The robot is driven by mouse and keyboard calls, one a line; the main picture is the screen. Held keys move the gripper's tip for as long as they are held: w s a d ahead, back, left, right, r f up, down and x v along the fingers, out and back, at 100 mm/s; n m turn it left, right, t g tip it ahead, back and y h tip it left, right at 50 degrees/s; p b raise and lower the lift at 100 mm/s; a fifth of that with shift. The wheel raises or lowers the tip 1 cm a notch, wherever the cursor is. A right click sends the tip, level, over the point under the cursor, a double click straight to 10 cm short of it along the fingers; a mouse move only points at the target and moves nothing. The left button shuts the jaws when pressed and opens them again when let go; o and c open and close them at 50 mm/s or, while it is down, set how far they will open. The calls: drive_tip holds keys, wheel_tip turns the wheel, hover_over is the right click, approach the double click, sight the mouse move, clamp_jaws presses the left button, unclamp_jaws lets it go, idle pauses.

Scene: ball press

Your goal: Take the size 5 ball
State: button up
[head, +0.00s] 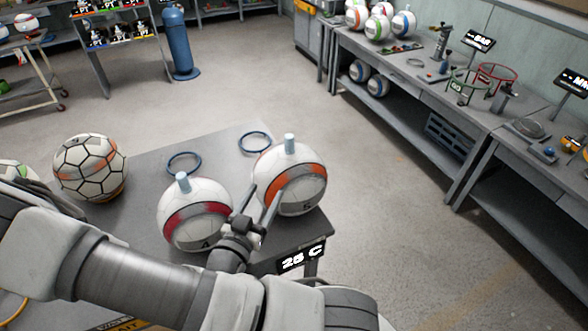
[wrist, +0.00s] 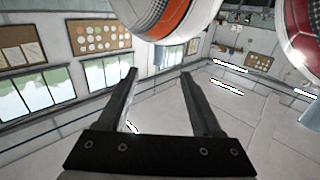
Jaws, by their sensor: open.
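A white ball with an orange band (head: 290,180) sits at the right of the near table, a pale blue peg on its top. Its dark mark may be a 5, but I cannot read it surely. A white ball with a red band (head: 195,213) sits left of it, also with a peg; its mark looks like a 4. My gripper (head: 262,198) is open and empty, its fingers pointing at the front of the orange-banded ball. In the wrist view, my gripper (wrist: 159,74) shows spread fingers, with the orange-banded ball (wrist: 170,18) above them and the red-banded ball (wrist: 299,30) at right.
A honeycomb-patterned ball (head: 90,168) sits at the left of the near table (head: 135,215). Two empty blue rings (head: 184,163) (head: 255,142) lie behind the banded balls. A sign reading 25 C (head: 301,256) hangs at the table's front edge. Open floor lies beyond.

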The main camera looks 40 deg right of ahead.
drive_tip(key=b, duration=0.4)
approach(288, 152)
drive_tip(key=shift+w+d+f, duration=0.1)
drive_tip(key=shift+d+f, duration=0.1)
drive_tip(key=shift+f, duration=0.05)
drive_tip(key=b+x, duration=0.2)
drive_tip(key=shift+r+b, duration=0.1)
drive_tip(key=shift+b, duration=0.3)
drive_tip(key=shift+r+b+x, duration=0.15)
drive_tip(key=shift+b+x, duration=0.05)
drive_tip(key=shift+x, duration=0.75)
drive_tip(key=shift+r+b+x, duration=0.15)
drive_tip(key=shift+b+x, duration=0.05)
drive_tip(key=shift+x, duration=0.75)
drive_tip(key=x, duration=0.5)
drive_tip(key=shift+w+p, duration=0.1)
drive_tip(key=shift+p, duration=0.3)
clamp_jaws()
drive_tip(key=shift+f, duration=0.1)
